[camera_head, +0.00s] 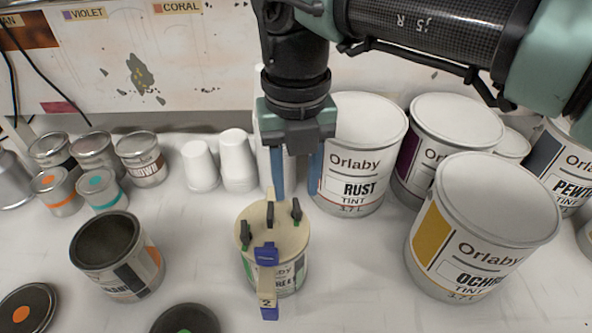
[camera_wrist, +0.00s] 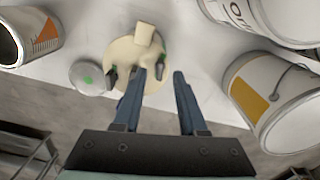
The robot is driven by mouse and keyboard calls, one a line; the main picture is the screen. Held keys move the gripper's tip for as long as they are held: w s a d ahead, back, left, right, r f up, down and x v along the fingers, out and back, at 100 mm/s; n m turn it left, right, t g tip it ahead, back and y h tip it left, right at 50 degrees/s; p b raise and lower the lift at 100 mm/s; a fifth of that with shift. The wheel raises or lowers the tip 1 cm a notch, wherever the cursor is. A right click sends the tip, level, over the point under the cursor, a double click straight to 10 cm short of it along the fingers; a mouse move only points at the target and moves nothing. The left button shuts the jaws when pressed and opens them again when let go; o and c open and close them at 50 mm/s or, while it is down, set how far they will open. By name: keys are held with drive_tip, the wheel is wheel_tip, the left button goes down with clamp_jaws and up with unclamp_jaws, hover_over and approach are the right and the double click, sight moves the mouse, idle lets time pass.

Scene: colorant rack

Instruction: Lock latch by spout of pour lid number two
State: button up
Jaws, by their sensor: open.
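A paint can (camera_head: 290,274) stands upright with a round beige pour lid (camera_head: 258,236) on top. Black latches stand on the lid, at the left (camera_head: 246,234), back (camera_head: 270,213) and right (camera_head: 296,209). My gripper (camera_head: 296,192) is open, pointing down above the back right of the lid. In the wrist view, its fingers (camera_wrist: 158,74) reach over the lid (camera_wrist: 121,52) beside one black latch; contact is unclear.
The Rust can (camera_head: 362,150) stands close behind and right of my gripper; the Ochre can (camera_head: 480,228) is at the right. White cups (camera_head: 238,160) stand behind left. An open can (camera_head: 118,256) is at the left. A loose lid (camera_head: 186,319) lies in front.

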sight(296, 202)
wheel_tip(296, 202, up, 10)
drive_tip(key=p, duration=0.6)
drive_tip(key=shift+f, duration=0.1)
